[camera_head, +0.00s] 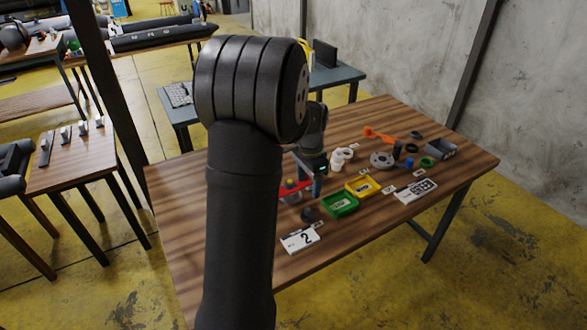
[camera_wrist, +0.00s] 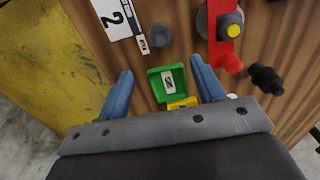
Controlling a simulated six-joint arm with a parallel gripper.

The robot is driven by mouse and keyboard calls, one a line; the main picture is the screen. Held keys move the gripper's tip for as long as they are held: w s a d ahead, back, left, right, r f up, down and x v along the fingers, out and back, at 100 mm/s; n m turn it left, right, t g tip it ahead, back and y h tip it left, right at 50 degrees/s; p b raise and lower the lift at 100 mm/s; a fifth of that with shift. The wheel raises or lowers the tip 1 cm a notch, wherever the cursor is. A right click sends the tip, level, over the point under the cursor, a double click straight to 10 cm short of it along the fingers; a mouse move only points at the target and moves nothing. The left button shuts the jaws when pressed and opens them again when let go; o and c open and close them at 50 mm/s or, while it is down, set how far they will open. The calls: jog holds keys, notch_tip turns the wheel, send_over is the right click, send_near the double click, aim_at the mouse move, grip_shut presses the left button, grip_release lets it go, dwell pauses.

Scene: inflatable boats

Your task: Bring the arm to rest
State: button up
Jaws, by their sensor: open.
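My arm fills the middle of the head view. My gripper (camera_head: 318,184) is above the wooden table (camera_head: 185,225), partly hidden behind my own arm links in the head view. In the wrist view its two blue fingers (camera_wrist: 163,90) are spread apart, with nothing held between them. A green tray (camera_wrist: 157,93) and part of a yellow tray (camera_wrist: 182,103) show below and between the fingers. In the head view the green tray (camera_head: 341,204) and yellow tray (camera_head: 362,187) stand just right of my gripper.
A red part with a yellow knob (camera_wrist: 229,27) lies near the gripper. A white card marked 2 (camera_head: 300,240) is at the table's front. Several loose parts, a grey bin (camera_head: 440,148) and an orange part (camera_head: 380,135) occupy the right side. The table's left side is bare.

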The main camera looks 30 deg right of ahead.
aim_at(307, 209)
jog(key=shift+f, duration=4.35)
jog(key=shift+f, duration=0.1)
